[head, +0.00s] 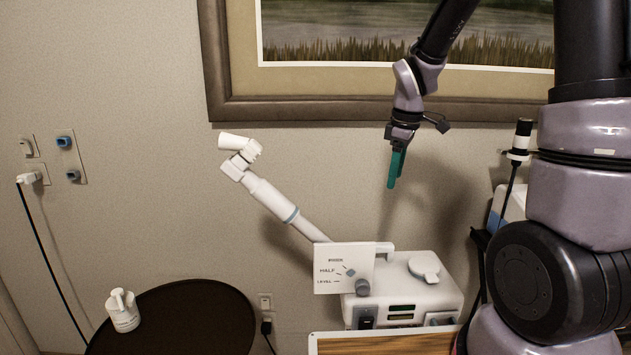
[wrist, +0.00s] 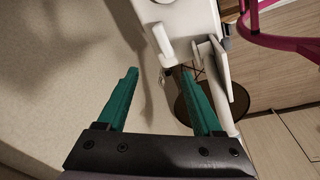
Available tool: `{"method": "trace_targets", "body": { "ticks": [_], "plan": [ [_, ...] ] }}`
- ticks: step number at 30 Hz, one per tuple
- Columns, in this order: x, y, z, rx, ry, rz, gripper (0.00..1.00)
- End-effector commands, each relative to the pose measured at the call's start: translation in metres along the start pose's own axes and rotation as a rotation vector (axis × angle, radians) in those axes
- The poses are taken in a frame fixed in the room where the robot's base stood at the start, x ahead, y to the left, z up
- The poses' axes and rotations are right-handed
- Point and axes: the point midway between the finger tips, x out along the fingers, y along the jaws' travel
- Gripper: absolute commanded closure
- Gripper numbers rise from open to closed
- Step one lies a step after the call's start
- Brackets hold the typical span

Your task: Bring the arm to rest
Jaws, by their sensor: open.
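My gripper (head: 394,168) hangs from my arm in front of the wall, below the picture frame and above the white wax warmer (head: 430,300). In the head view its teal fingers point down and nothing is between them. In the wrist view the two teal fingers (wrist: 166,100) are spread apart and empty. The warmer shows beyond the fingertips in the wrist view (wrist: 180,22), apart from them as far as I can tell.
A white jointed arm (head: 270,198) rises to the left from behind the panel. A dark round table (head: 190,320) holds a small white object (head: 122,310). Wall sockets (head: 65,150) with a plugged cord are at left. A large framed picture (head: 330,108) hangs behind.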

Motion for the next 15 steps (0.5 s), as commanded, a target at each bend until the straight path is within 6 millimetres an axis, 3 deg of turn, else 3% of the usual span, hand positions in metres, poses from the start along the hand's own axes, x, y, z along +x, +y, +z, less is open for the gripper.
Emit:
{"method": "trace_targets", "body": {
  "ticks": [1,6,15],
  "plan": [
    [-0.02,-0.003,0.005,0.081,0.024,0.023,0.32],
    [-0.075,-0.021,0.024,0.381,0.109,0.072,0.32],
    [-0.151,-0.066,0.061,0.896,0.3,0.1,0.32]
  ]
}}
